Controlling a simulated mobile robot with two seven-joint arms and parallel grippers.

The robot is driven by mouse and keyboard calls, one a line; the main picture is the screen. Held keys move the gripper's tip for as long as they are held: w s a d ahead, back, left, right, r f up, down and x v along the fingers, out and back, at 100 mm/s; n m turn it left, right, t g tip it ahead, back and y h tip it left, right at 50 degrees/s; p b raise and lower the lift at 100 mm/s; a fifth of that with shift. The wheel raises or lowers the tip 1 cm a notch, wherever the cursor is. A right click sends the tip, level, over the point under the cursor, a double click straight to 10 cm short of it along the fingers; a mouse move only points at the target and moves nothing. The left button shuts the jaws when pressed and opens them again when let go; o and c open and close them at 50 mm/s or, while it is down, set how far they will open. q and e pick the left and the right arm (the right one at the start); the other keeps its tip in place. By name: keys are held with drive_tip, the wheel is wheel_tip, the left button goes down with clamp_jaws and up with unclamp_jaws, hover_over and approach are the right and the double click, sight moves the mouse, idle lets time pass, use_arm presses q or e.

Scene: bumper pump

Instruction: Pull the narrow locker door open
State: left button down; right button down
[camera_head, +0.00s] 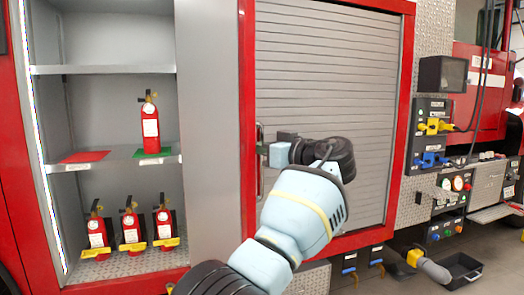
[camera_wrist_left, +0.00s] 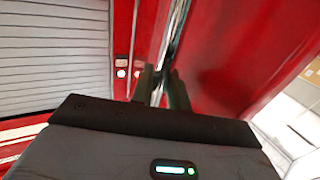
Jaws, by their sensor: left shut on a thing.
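The narrow locker door (camera_head: 208,130) seems to stand swung out, with its plain grey inner face towards me and its red edge beside the shutter. In the left wrist view its red outer face (camera_wrist_left: 225,70) fills the right side. The door handle (camera_head: 259,183) is an upright bar right of the red edge; it shows as a shiny bar (camera_wrist_left: 178,38) in the left wrist view. My left gripper (camera_head: 265,152) points left and is shut on this handle; its fingers (camera_wrist_left: 163,92) sit on either side of the bar. My right gripper is not in view.
Behind the door's left side are open shelves (camera_head: 110,70) with several red fire extinguishers (camera_head: 150,122). A closed grey roller shutter (camera_head: 335,60) in a red frame lies behind my arm. Panels with coloured fittings (camera_head: 432,125) and a black tray (camera_head: 462,268) are at the right.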

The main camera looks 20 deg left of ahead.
use_arm(q)
drive_tip(key=shift+w+d, duration=0.2)
drive_tip(key=shift+w, duration=0.2)
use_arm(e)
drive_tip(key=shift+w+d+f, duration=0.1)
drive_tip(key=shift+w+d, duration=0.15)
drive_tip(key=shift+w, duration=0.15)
use_arm(q)
drive_tip(key=c, duration=1.4)
unclamp_jaws()
drive_tip(key=shift+c, duration=0.2)
